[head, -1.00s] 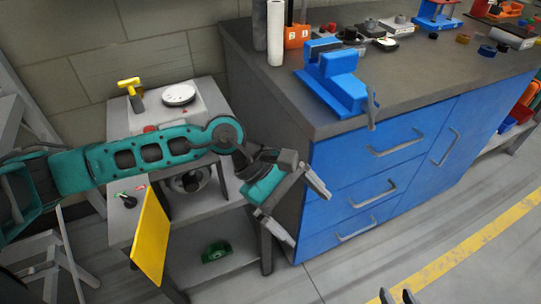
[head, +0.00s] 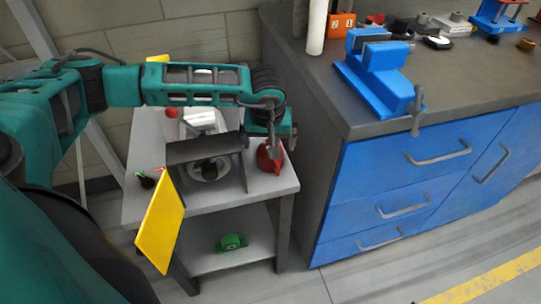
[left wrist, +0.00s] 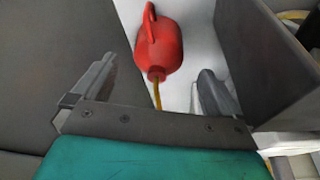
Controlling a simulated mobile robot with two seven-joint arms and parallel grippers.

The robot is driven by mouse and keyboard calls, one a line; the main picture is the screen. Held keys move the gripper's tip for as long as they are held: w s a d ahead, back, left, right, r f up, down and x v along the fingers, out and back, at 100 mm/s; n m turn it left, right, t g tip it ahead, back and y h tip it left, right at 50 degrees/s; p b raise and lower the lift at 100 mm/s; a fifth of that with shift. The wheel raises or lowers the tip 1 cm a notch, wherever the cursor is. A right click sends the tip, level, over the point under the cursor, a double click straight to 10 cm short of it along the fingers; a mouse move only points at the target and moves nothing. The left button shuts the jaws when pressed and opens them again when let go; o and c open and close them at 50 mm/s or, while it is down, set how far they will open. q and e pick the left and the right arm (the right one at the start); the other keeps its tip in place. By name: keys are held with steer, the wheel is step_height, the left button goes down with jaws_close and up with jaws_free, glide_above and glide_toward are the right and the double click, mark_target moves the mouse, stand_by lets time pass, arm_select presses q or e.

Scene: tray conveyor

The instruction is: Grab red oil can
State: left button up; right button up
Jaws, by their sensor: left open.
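The red oil can (head: 271,158) stands on the right part of the grey side table's top, beside the blue-fronted bench. In the left wrist view the red can (left wrist: 161,45) lies ahead between my finger lines, with its round handle at the top and a thin yellowish spout towards me. My left gripper (head: 271,132) is just above the can in the head view, and its own wrist partly covers its fingers. In the left wrist view the left gripper (left wrist: 152,90) has its fingers wide apart, with nothing held. My right gripper is not in view.
The grey side table (head: 264,186) carries a small dark riser (head: 205,150) left of the can. A yellow panel (head: 160,228) stands at its front left. A green item (head: 231,242) lies on the lower shelf. The workbench (head: 330,95) with a blue vise (head: 378,72) is close on the right.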

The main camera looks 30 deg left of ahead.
arm_select(q)
steer(key=shift+b+x, duration=0.55)
steer(key=shift+x, duration=2.2)
steer(key=shift+d, duration=0.1)
steer(key=shift+c, duration=0.3)
steer(key=c, duration=1.2)
steer(key=shift+o, duration=0.2)
